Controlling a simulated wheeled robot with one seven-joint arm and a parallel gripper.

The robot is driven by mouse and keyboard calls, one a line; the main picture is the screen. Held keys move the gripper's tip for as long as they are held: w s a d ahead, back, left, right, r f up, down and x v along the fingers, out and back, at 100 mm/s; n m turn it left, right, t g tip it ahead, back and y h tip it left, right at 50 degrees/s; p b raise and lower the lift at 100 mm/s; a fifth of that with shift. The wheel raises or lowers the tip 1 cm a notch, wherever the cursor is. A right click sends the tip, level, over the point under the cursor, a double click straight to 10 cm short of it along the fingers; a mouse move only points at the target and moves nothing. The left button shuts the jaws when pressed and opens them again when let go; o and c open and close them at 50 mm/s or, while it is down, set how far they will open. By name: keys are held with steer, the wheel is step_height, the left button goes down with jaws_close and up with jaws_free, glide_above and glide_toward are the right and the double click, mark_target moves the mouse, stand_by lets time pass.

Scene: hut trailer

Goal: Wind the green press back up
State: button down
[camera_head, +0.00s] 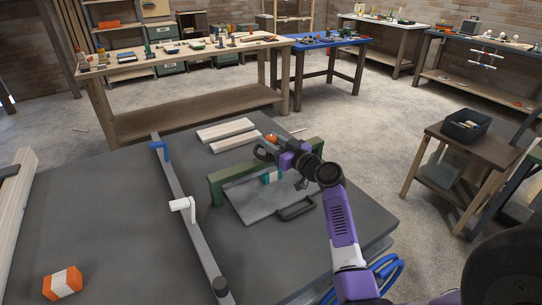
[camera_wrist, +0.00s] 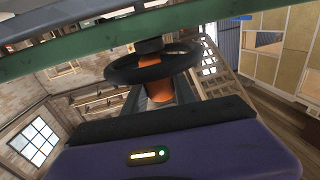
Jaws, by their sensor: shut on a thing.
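The green press (camera_head: 222,183) stands on the dark grey table, its green beam running across the head view. In the wrist view, the green beam (camera_wrist: 70,55) crosses the top, with the dark round handwheel (camera_wrist: 122,73) beside it. An orange handle (camera_wrist: 158,90) sticks out from the wheel towards my gripper. My gripper (camera_head: 268,147) is at the top of the press and appears shut on the orange handle. The fingertips are small and partly hidden in the head view. A teal and white piece (camera_head: 270,177) shows under the beam.
A grey plate with a dark handle (camera_head: 250,205) lies before the press. Pale boards (camera_head: 225,130) lie behind it. A long grey bar with a blue clamp and white lever (camera_head: 183,205) lies left. An orange and white block (camera_head: 62,283) sits front left. The table middle-left is clear.

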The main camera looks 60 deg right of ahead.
steer(key=shift+n+t+y+b, duration=0.5)
steer(key=shift+n+y+b, duration=1)
steer(key=shift+b, duration=1.35)
steer(key=shift+y+b, duration=0.35)
steer(key=shift+y, duration=0.05)
steer(key=shift+r+y+b, duration=0.2)
steer(key=shift+y+b, duration=0.3)
steer(key=shift+b, duration=0.05)
steer(key=c, duration=1)
jaws_free()
steer(key=shift+f, duration=0.1)
steer(key=shift+s, duration=0.25)
steer(key=s, duration=0.7)
steer(key=shift+s+a+b, duration=0.15)
steer(key=shift+a+b, duration=0.15)
steer(key=shift+a, duration=0.15)
